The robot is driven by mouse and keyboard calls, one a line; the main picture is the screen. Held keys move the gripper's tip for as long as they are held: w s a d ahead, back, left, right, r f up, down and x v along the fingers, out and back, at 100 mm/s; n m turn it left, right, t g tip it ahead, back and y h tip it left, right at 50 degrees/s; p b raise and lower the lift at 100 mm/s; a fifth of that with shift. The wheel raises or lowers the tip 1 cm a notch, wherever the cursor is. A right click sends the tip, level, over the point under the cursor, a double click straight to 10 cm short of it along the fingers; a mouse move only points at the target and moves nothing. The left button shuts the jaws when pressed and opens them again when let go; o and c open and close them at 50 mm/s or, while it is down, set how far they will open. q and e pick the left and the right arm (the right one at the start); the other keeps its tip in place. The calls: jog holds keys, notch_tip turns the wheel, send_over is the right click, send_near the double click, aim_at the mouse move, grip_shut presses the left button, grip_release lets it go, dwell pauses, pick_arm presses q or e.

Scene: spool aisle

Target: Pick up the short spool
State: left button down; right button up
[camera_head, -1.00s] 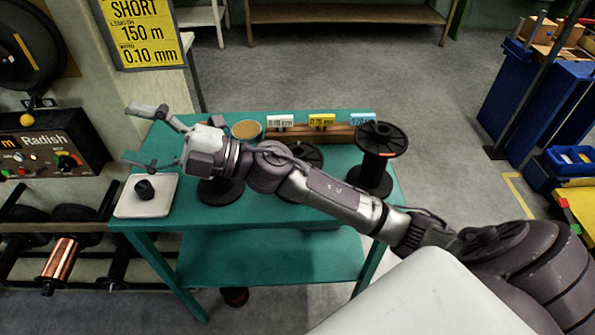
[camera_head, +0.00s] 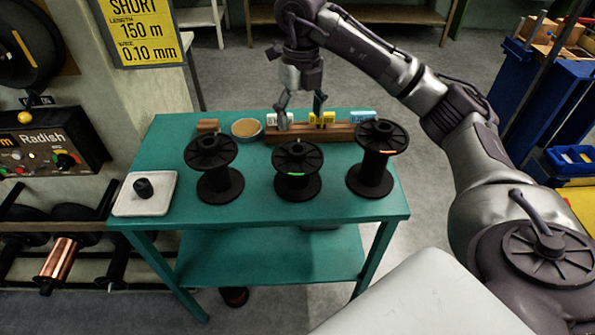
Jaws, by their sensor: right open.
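Three dark empty spools stand upright on the green table (camera_head: 255,208). The left spool (camera_head: 219,185) and the middle spool (camera_head: 297,185) look shorter than the right spool (camera_head: 372,175). The middle spool looks lowest and has a green mark; the right one has an orange mark. My right gripper (camera_head: 300,112) points down, open and empty, over the wooden label block (camera_head: 340,133), behind the middle spool. Its fingers partly cover the labels. My left gripper is not in view.
A white plate with a small black knob (camera_head: 143,188) lies at the table's left. A round tin (camera_head: 247,127) sits at the back. A yellow SHORT sign (camera_head: 140,32) hangs at the upper left. Blue bins (camera_head: 540,95) stand at the right.

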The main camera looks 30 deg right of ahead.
aim_at(298, 145)
jog(key=f, duration=0.2)
jog(key=f+p, duration=0.1)
jog(key=f, duration=0.2)
jog(key=f+p, duration=0.1)
jog(key=f, duration=0.2)
jog(key=shift+w+a+f, duration=0.15)
jog(key=shift+w, duration=0.15)
jog(key=shift+f, duration=0.45)
grip_shut()
